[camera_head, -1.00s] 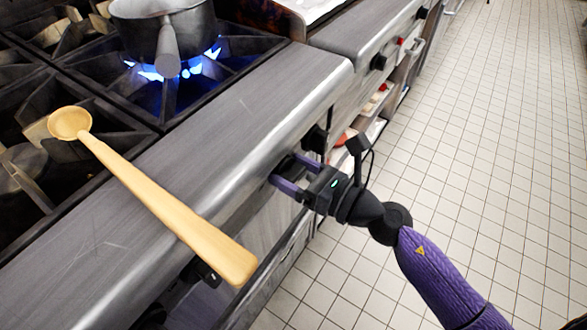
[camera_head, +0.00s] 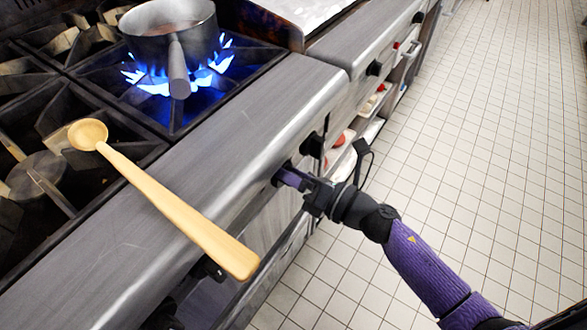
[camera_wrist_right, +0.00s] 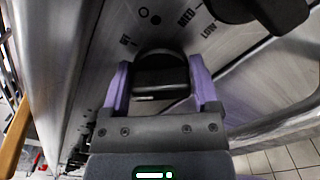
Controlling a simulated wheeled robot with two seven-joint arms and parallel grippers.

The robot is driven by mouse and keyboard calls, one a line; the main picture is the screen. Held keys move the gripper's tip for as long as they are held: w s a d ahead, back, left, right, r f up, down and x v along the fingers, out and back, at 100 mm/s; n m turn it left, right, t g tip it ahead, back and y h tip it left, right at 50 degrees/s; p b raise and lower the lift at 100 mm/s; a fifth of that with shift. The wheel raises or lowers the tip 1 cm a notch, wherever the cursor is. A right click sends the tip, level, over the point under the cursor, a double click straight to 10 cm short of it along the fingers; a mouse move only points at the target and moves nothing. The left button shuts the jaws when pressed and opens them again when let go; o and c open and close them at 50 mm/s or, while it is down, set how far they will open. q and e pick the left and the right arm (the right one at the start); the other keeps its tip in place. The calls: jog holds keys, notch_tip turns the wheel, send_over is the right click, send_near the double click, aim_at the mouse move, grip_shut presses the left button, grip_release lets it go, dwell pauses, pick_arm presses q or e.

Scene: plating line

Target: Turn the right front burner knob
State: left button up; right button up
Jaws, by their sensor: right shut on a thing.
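My right gripper (camera_head: 288,178) is at the front panel of the range, below the rounded metal edge. In the right wrist view its purple fingers (camera_wrist_right: 158,80) stand on both sides of a black burner knob (camera_wrist_right: 160,68) and are shut on it. Printed marks on the panel sit around the knob. In the head view the held knob (camera_head: 278,176) is mostly hidden by the fingers and the edge. My left gripper is in neither view.
Another black knob (camera_head: 313,145) is close by, and it shows in the wrist view (camera_wrist_right: 265,12). A pot (camera_head: 150,45) stands over a lit blue flame (camera_head: 150,86). A wooden spoon (camera_head: 180,212) lies across the range edge. The tiled floor (camera_head: 470,150) is clear.

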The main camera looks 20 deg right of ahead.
jog(key=m+p, duration=0.2)
jog(key=m, duration=0.3)
jog(key=shift+d, duration=0.1)
jog(key=shift+w+m+p, duration=0.1)
jog(key=shift+m+p, duration=0.3)
jog(key=shift+m, duration=0.4)
jog(key=shift+f+m+p, duration=0.15)
jog(key=shift+m+p, duration=0.15)
jog(key=shift+m, duration=0.5)
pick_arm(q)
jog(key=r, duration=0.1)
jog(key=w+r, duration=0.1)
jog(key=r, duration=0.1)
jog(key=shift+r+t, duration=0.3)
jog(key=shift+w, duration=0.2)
